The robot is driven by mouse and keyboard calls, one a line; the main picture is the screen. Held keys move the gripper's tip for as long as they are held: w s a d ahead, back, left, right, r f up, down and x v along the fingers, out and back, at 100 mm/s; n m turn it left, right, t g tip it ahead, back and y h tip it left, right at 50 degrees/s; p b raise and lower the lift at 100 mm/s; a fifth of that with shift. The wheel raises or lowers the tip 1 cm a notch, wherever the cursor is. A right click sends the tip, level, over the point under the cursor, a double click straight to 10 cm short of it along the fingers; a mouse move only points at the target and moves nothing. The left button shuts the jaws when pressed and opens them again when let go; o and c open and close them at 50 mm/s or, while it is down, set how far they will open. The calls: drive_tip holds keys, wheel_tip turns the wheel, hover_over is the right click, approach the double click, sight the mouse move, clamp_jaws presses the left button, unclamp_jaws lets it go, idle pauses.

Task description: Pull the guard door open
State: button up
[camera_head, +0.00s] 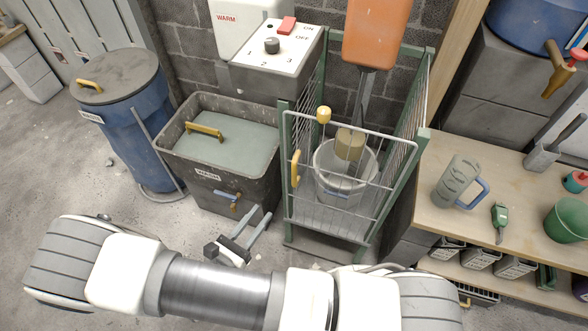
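The guard door (333,205) is a white wire-mesh panel across the front of a green-framed cage (290,205). It appears shut, spanning between the two front posts. A yellow upright handle (296,168) is on its left side, and a yellow knob (323,115) stands at its top rail. Behind the mesh are a pale bucket (333,184) and a tan block (350,144) under an orange machine head (377,32). My gripper (259,219) is low, left of the door and apart from the handle. Its two grey fingers are spread with nothing between them; my arm hides part behind them.
A dark basin (181,176) with a yellow-handled lid (235,140) stands close left of the cage. A blue barrel (133,135) is farther left. A wooden bench (437,224) with a jug (457,182) is right. Bare floor (60,165) lies left; my arm crosses the foreground.

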sight(293, 171)
drive_tip(key=x, duration=1.7)
drive_tip(key=shift+w+a, duration=0.1)
drive_tip(key=shift+w, duration=0.15)
clamp_jaws()
idle(0.7)
